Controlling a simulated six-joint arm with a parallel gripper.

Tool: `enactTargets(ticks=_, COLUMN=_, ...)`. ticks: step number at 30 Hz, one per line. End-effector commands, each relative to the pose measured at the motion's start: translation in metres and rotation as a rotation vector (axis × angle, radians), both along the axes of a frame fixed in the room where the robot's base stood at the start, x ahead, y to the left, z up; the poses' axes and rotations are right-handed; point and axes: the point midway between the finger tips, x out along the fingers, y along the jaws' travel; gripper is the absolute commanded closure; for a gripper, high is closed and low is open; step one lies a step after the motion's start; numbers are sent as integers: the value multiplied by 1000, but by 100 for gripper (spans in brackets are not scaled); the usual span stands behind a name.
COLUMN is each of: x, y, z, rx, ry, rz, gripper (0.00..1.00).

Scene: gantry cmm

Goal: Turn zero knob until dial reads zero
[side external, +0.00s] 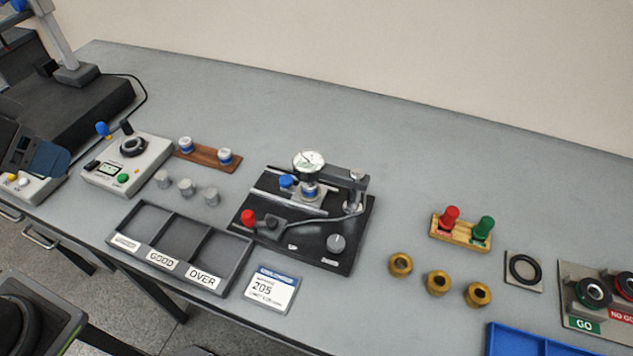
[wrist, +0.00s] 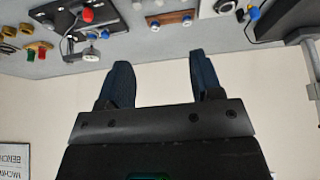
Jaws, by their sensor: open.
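The dial gauge (side external: 309,164) has a round white face and stands on a black fixture plate (side external: 318,259); its reading is too small to tell. A round silver knob (side external: 336,243), likely the zero knob, sits at the plate's front right. A red-knobbed lever (side external: 249,217) is at its left. The wrist view shows the bench upside down along its top edge, with the dial gauge (wrist: 92,36) and red knob (wrist: 87,15) small and distant. My gripper (wrist: 160,64) is open and empty, its dark blue fingers apart against the pale wall, well away from the silver knob.
A sorting tray (side external: 235,264) and a printed card (side external: 270,289) lie in front of the fixture. Grey cylinders (side external: 186,187) and a control box (side external: 128,163) stand left. Brass rings (side external: 438,283) and a red-and-green plug stand (side external: 461,231) are right. The bench behind is clear.

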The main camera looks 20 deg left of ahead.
Motion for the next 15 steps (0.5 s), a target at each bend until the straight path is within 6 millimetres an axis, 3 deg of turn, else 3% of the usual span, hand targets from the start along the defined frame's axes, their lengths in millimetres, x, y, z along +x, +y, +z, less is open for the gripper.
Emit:
enactTargets(ticks=5, x=35, y=-24, z=19, rx=-42, ry=68, rz=-1, gripper=41)
enactTargets(ticks=8, x=64, y=-49, z=29, rx=-68, ry=122, rz=6, gripper=41)
enactTargets(ticks=15, x=126, y=-127, z=28, rx=-101, ry=252, rz=37, gripper=41)
